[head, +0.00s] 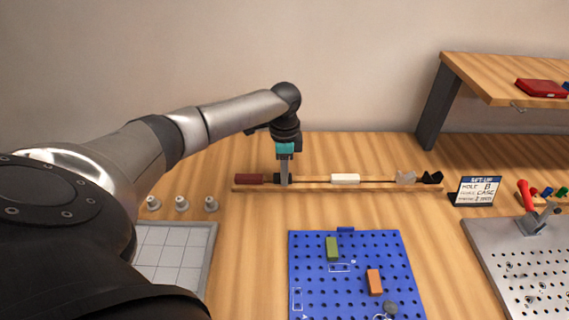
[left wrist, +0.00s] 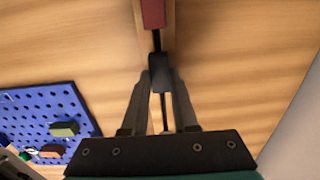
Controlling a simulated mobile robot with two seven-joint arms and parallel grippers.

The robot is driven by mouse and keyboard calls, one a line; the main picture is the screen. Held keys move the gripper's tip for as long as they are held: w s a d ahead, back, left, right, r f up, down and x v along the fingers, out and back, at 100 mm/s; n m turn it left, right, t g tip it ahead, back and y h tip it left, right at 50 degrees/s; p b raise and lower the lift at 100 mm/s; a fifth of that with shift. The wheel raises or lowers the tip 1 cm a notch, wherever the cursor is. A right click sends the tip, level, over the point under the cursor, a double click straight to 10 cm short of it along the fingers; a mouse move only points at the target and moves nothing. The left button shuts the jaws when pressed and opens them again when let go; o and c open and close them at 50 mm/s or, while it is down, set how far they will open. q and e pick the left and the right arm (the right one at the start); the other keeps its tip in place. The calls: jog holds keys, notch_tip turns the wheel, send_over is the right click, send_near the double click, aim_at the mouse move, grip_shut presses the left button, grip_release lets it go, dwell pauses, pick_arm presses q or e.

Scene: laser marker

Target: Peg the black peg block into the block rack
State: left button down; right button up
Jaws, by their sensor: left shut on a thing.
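The black peg block (left wrist: 159,84) is between the fingertips of my left gripper (head: 284,183), which is shut on it. In the head view only a small dark part of the block (head: 277,178) shows beside the fingers. The block rack (head: 310,189) is a long, narrow wooden rail at the back of the table. My left gripper points down at the rack, close to its left end, just right of a dark red block (head: 249,179). In the left wrist view the black block lines up with the rack's slot. I cannot tell whether it is seated or slightly above. My right gripper is not in view.
A white block (head: 345,179), a pale grey piece (head: 405,178) and a black piece (head: 432,177) stand farther right on the rack. A blue pegboard (head: 308,270) with green and orange blocks lies in front. A sign (head: 479,190) stands right of the rack.

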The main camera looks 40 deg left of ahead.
pick_arm(q)
jog(key=shift+f, duration=0.15)
jog(key=c, duration=0.6)
grip_release()
notch_tip(320, 180, up, 15)
jog(key=p, duration=0.2)
jog(key=shift+p, duration=0.4)
